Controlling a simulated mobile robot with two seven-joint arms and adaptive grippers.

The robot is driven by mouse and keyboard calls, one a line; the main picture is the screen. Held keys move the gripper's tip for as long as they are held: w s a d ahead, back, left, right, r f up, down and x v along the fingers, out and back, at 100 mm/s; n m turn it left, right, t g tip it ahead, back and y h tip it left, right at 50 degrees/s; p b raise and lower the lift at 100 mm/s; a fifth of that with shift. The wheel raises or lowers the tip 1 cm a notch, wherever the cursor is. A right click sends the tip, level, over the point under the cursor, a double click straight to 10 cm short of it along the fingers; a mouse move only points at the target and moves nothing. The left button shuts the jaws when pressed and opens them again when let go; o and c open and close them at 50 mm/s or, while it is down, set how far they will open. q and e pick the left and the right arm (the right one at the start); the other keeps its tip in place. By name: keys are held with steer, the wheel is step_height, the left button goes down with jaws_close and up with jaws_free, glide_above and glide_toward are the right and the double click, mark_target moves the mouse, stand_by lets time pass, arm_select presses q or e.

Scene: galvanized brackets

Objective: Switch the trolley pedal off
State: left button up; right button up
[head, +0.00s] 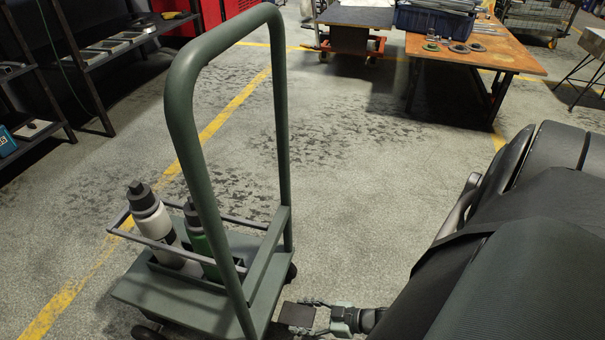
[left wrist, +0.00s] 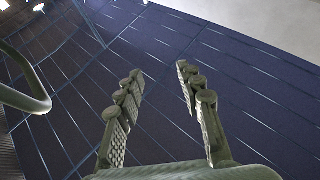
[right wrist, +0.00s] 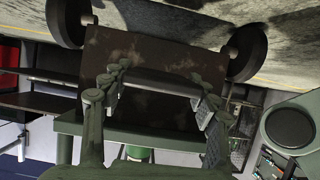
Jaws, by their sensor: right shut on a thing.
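The green trolley (head: 187,282) stands at the lower left of the head view, with its tall tube handle upright. The pedal (head: 297,314) is a dark brown flat plate low at the trolley's right side. My left gripper (left wrist: 164,88) is open and empty, away from the trolley deck. The pedal's hinge is hidden.
Two bottles, one white (head: 152,224) and one green (head: 196,238), stand in the trolley's rack. A black shelf (head: 90,60) is at the left. An orange-topped table (head: 500,55) stands at the back right. The floor (head: 360,160) between is clear.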

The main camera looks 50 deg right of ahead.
steer(key=shift+r+g+p, duration=0.5)
steer(key=shift+r+p, duration=0.05)
steer(key=shift+p, duration=0.5)
arm_select(q)
steer(key=w+a+f+g+y+p, duration=0.1)
steer(key=a+f+g+y, duration=0.2)
steer(key=f+g, duration=0.35)
steer(key=w+a+f+g+y+p, duration=0.1)
steer(key=a+f+g+y, duration=0.15)
steer(key=f, duration=0.75)
arm_select(e)
steer(key=shift+w+r+g+h, duration=0.1)
steer(key=shift+r+g+h, duration=0.15)
steer(key=shift+h, duration=0.25)
steer(key=shift+a+g+p, duration=0.1)
steer(key=shift+g+p, duration=0.35)
steer(key=shift+p, duration=0.25)
steer(key=shift+w+r+p, duration=0.1)
steer(key=shift+p, duration=0.4)
arm_select(q)
steer(key=s+a+f+n+g+y, duration=0.1)
steer(key=s+a+f+g+y, duration=0.2)
steer(key=s+a+f+g, duration=0.5)
steer(key=shift+s+a+f+n, duration=0.3)
steer(key=shift+s+a+f, duration=0.45)
steer(key=shift+s+a, duration=0.75)
arm_select(e)
steer(key=shift+h, duration=0.3)
